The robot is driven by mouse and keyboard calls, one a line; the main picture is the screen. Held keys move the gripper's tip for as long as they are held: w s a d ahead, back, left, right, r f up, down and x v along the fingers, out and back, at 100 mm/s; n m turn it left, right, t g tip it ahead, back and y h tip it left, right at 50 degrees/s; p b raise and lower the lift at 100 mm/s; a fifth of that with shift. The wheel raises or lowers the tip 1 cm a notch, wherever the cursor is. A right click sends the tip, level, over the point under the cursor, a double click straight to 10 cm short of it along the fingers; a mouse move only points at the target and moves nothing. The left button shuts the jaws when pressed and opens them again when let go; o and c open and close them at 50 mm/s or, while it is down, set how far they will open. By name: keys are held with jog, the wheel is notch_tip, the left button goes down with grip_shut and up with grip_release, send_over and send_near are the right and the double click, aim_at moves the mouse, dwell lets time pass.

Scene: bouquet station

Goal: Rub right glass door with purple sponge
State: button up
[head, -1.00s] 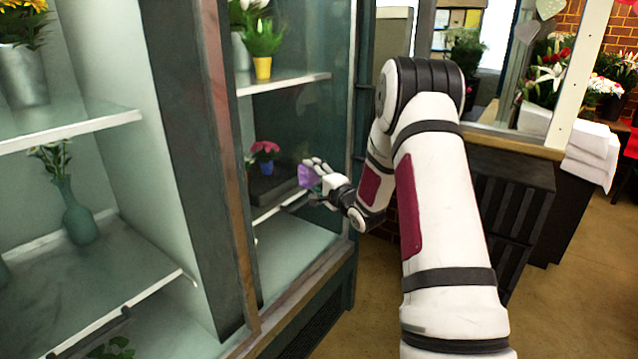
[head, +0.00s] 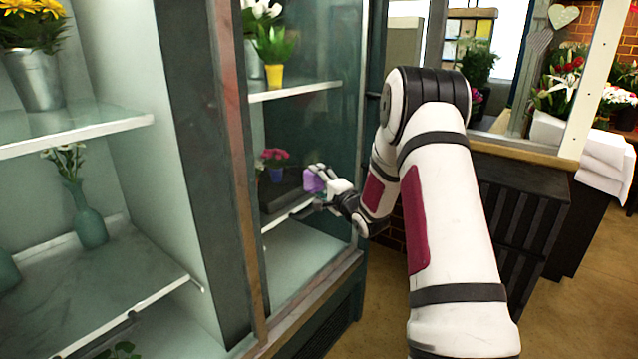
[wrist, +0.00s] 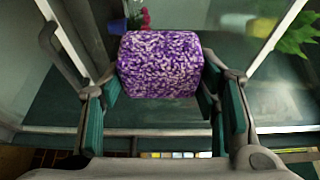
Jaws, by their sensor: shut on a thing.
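The purple sponge (wrist: 160,65) is held between the two fingers of my gripper (wrist: 162,95) in the wrist view. In the head view the sponge (head: 313,180) shows as a small purple block at the end of my gripper (head: 326,188). My gripper is shut on it. The right glass door (head: 335,110) is the clear pane over the right-hand section of the cabinet, with shelves behind it. The sponge is in front of this pane or close to it. I cannot tell whether they touch.
Behind the glass are a yellow pot with a green plant (head: 274,55) and pink flowers in a blue pot (head: 275,163). The left section holds a metal bucket (head: 35,78) and a teal vase (head: 88,215). A dark crate (head: 515,215) stands right of my arm.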

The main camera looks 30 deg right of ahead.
jog(key=shift+w+a+b, duration=0.3)
jog(key=shift+w+b, duration=0.05)
jog(key=shift+w, duration=0.6)
jog(key=shift+d, duration=0.1)
